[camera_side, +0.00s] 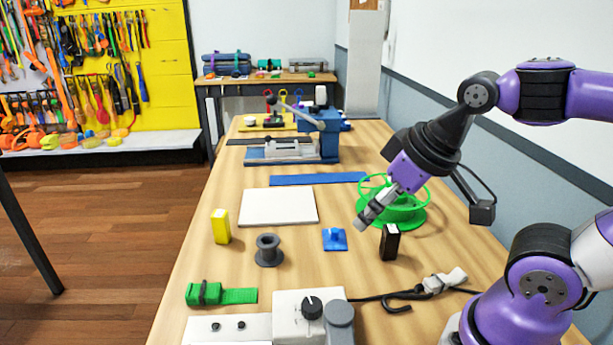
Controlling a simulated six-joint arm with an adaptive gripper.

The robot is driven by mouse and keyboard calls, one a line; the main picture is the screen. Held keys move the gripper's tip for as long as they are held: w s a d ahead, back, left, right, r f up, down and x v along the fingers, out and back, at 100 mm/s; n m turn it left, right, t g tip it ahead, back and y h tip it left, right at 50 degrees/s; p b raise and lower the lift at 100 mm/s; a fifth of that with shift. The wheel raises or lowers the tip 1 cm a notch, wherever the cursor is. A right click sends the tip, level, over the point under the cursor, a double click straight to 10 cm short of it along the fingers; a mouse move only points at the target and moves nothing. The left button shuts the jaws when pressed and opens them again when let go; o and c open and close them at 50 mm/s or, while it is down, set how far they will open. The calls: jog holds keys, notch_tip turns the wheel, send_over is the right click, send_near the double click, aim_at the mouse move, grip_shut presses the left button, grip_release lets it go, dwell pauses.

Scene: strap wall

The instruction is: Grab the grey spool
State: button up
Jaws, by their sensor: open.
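The grey spool (268,250) stands upright on the wooden table, between the yellow block and the blue piece. My gripper (361,224) is open and empty. It hangs above the table to the right of the spool and a little higher in the picture, apart from it. It overlaps the left edge of the green reel in this view. The spool is fully visible.
A yellow block (220,227), white plate (278,207), blue piece (334,239), black block (390,242) and green reel (405,214) surround the spool. A rolled green strap (235,296) and a control box (310,318) lie in front. Bare table surrounds the spool.

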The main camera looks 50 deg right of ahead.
jog(key=n+g+y, duration=0.2)
jog(key=n, duration=0.3)
send_near(267, 241)
jog(key=f, duration=0.1)
jog(key=a+f, duration=0.2)
jog(key=shift+w+f, duration=0.2)
jog(key=shift+w, duration=0.15)
jog(key=x, duration=0.5)
jog(key=shift+w+d+f, duration=0.1)
jog(key=shift+d+f, duration=0.2)
jog(key=shift+f, duration=0.05)
jog(key=c, duration=1.2)
